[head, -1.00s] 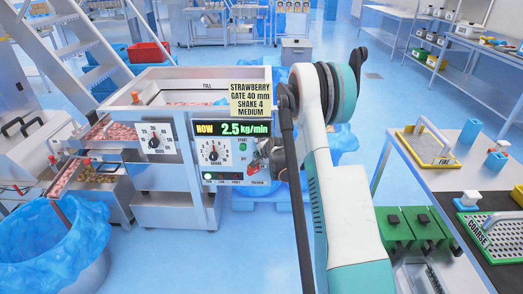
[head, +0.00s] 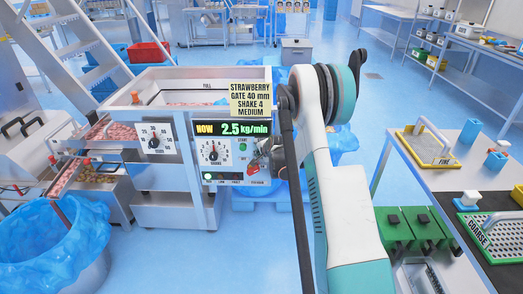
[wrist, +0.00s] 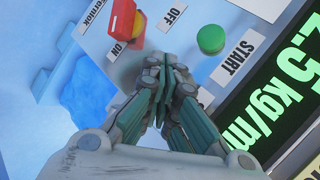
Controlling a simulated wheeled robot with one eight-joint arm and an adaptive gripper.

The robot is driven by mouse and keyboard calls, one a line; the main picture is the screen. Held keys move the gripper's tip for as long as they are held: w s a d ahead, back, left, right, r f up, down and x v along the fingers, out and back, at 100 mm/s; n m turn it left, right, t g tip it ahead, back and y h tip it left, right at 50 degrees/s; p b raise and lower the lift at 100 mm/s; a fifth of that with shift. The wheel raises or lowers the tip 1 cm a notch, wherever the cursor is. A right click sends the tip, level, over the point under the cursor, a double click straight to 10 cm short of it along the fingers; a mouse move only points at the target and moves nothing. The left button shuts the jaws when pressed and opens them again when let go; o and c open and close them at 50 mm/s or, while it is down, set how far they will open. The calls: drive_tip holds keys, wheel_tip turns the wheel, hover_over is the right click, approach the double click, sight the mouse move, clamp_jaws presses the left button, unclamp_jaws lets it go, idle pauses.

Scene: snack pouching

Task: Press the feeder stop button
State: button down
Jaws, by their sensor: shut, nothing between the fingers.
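The feeder control panel (head: 228,150) stands on the front of the hopper, with a display reading 2.5 kg/min. The green START button (wrist: 211,39) is in plain sight in the wrist view, and also in the head view (head: 243,146). I cannot make out the stop button; my gripper covers part of the panel beside START. My gripper (wrist: 163,72) is shut and empty, its fingertips pointing at the panel. I cannot tell whether they touch it. In the head view the gripper (head: 261,160) is small and partly behind my arm.
A red and yellow rotary switch (wrist: 122,20) with ON and OFF labels sits close to my fingertips. Dials (head: 213,152) are left of START. A blue-lined bin (head: 60,250) stands front left. A table (head: 430,180) with screens stands right.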

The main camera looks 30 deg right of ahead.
drive_tip(key=shift+w+d, duration=0.3)
drive_tip(key=shift+w, duration=0.15)
idle(0.7)
drive_tip(key=shift+s+a, duration=0.1)
drive_tip(key=shift+s, duration=0.05)
drive_tip(key=shift+s+a, duration=0.4)
drive_tip(key=shift+s, duration=0.25)
drive_tip(key=shift+s+a, duration=0.75)
drive_tip(key=shift+s, duration=0.3)
drive_tip(key=shift+s+a, duration=0.7)
drive_tip(key=shift+s, duration=0.3)
